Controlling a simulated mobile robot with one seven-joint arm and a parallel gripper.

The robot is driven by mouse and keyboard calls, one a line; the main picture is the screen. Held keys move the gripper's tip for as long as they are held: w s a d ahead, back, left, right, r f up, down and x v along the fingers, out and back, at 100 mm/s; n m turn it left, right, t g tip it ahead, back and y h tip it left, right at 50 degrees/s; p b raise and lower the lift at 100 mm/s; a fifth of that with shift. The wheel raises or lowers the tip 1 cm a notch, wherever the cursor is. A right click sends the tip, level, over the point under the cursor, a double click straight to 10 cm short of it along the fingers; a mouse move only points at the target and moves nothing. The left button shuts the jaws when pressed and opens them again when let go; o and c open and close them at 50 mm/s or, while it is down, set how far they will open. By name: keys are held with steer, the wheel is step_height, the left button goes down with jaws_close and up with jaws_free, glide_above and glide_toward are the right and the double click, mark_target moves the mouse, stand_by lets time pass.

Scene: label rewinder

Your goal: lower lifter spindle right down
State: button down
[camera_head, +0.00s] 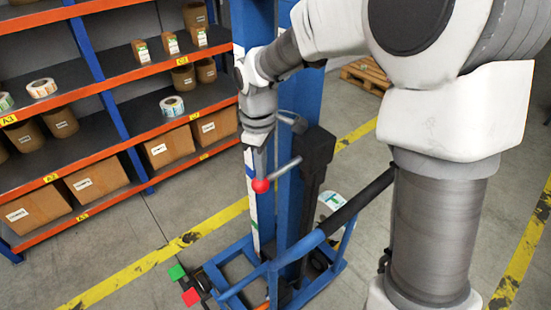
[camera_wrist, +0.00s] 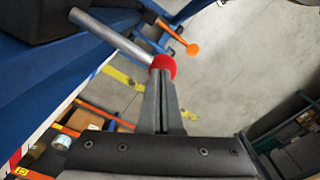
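The lifter (camera_head: 312,90) is a blue frame with a tall mast and a black housing (camera_head: 318,150). A grey metal lever (camera_head: 285,173) sticks out from the housing and ends in a red knob (camera_head: 261,185). The lever also shows in the wrist view (camera_wrist: 110,37), with its red knob (camera_wrist: 164,64). My gripper (camera_head: 260,172) points down at the knob. In the wrist view my gripper (camera_wrist: 161,78) has its fingers together, and their tips overlap the knob's near side. I cannot tell if they touch it. I cannot clearly make out the spindle.
Green (camera_head: 177,272) and red (camera_head: 191,297) pedals sit at the lifter's base. A blue handrail (camera_head: 310,240) runs in front. Shelves (camera_head: 90,85) with boxes and label rolls stand at the left. A pallet (camera_head: 366,75) lies behind. An orange knob (camera_wrist: 193,49) shows beyond the lever.

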step_height(320, 180, up, 8)
steer(key=p, duration=0.5)
steer(key=shift+p, duration=0.35)
